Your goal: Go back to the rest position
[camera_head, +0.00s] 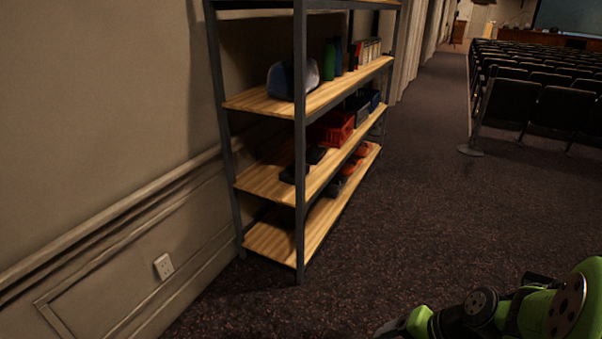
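Part of my green and black arm shows at the bottom right corner of the head view, low over the dark carpet. The end at its left is cut off by the lower edge of the picture. My gripper's fingers cannot be made out, and nothing held can be seen. No mixing desk shows in this view.
A metal shelf unit (301,150) with wooden boards stands against the left wall. It holds a red crate (332,128), a blue and white item (292,79) and green bottles (329,60). Rows of dark seats (540,100) and a post (483,115) stand at right. Carpet (400,210) between is clear.

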